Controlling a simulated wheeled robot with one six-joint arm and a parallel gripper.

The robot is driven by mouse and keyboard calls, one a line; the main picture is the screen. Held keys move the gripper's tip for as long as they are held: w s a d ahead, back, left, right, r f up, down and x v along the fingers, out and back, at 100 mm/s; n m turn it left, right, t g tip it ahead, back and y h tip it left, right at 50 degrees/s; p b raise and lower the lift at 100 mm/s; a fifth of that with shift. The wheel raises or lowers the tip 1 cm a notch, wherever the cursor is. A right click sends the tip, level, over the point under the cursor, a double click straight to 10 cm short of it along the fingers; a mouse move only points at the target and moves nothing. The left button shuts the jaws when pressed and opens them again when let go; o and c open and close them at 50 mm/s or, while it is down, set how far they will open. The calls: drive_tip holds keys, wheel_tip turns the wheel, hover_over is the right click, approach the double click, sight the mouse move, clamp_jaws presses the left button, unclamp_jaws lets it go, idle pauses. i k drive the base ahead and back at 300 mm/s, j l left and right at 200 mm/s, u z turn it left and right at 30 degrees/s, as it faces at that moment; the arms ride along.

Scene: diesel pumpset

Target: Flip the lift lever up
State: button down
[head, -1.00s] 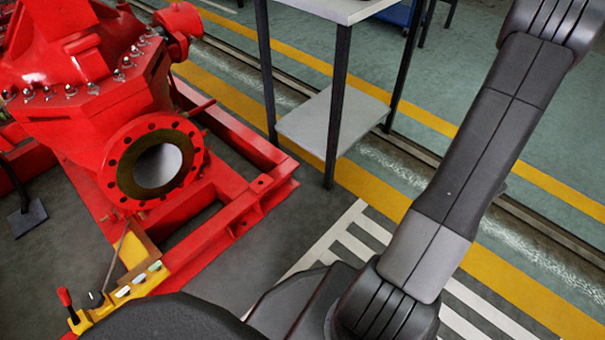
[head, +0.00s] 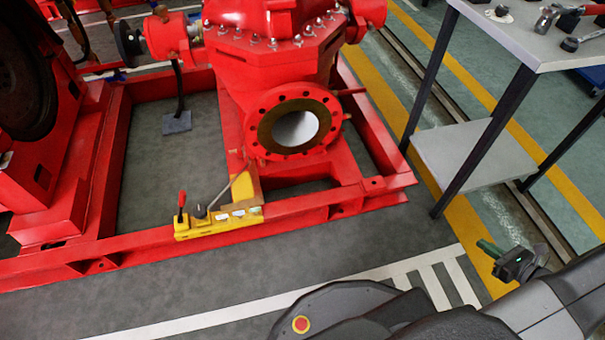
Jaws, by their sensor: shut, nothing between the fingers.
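A yellow control panel (head: 217,221) sits on the front rail of the red pump frame. A small lever with a red grip (head: 182,203) stands roughly upright at its left end. A black knob (head: 200,212) is beside it, followed by several small pale switches. A thin grey rod (head: 221,195) leans at the panel's back. No label shows which one is the lift lever. My gripper (head: 489,247), with greenish fingers, is at the lower right, shut and empty. It is well apart from the panel, near the striped floor marking.
The red pump (head: 272,70) with its round flange stands behind the panel. A grey two-shelf table (head: 475,147) with tools on top stands at the right. The grey floor (head: 190,282) in front of the frame is clear.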

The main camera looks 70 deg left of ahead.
sight(183, 194)
drive_tip(key=k+j, duration=0.6)
drive_tip(key=j+u, duration=0.1)
drive_tip(key=u, duration=2.15)
